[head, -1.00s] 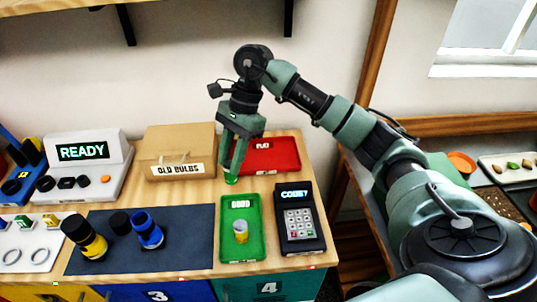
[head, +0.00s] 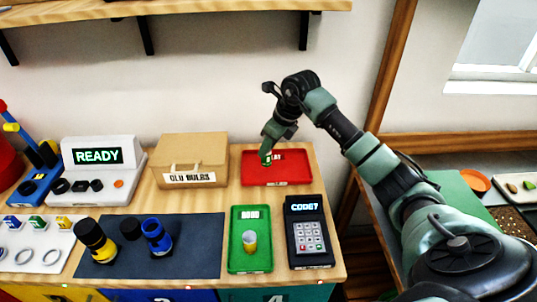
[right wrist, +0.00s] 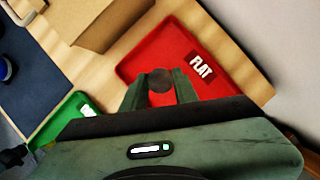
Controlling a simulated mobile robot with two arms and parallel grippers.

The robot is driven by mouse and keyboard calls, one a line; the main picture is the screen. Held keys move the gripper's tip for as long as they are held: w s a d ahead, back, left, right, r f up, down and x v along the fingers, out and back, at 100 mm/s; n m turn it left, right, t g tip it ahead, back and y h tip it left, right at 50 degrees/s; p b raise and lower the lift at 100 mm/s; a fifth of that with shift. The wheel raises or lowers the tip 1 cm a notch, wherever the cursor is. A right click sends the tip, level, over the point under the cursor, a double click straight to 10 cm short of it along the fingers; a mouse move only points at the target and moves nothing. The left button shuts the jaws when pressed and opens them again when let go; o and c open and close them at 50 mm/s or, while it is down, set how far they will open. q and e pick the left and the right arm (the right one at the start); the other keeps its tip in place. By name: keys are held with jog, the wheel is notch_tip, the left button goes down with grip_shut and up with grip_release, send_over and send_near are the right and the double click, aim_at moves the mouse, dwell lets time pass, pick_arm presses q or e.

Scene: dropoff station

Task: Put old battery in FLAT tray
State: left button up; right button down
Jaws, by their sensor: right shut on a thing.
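The red FLAT tray (head: 298,178) lies at the back right of the table, and its label reads clearly in the right wrist view (right wrist: 150,40). My right gripper (head: 266,158) is over the left part of this tray, pointing down. It is shut on the old battery, whose round dark end (right wrist: 160,80) shows between the fingers in the right wrist view. A small bright green part of the battery (head: 267,160) shows at the fingertips in the head view. I cannot tell whether the battery touches the tray floor. My left gripper is out of view.
A cardboard OLD BULBS box (head: 190,155) stands left of the red tray. A dark mat (head: 200,255) holds several parts.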

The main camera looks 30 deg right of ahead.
aim_at(270, 151)
notch_tip(270, 151, down, 3)
jog(key=shift+a+f+p, duration=0.1)
jog(key=shift+f+p, duration=0.05)
jog(key=shift+p, duration=0.35)
jog(key=shift+f, duration=0.15)
jog(key=shift+f, duration=0.15)
jog(key=c, duration=1.1)
grip_release()
jog(key=shift+r, duration=0.25)
jog(key=shift+s+r, duration=0.15)
jog(key=shift+r, duration=0.2)
jog(key=b+v, duration=0.2)
jog(key=v, duration=0.9)
jog(key=shift+r+b, duration=0.1)
jog(key=shift+b, duration=0.2)
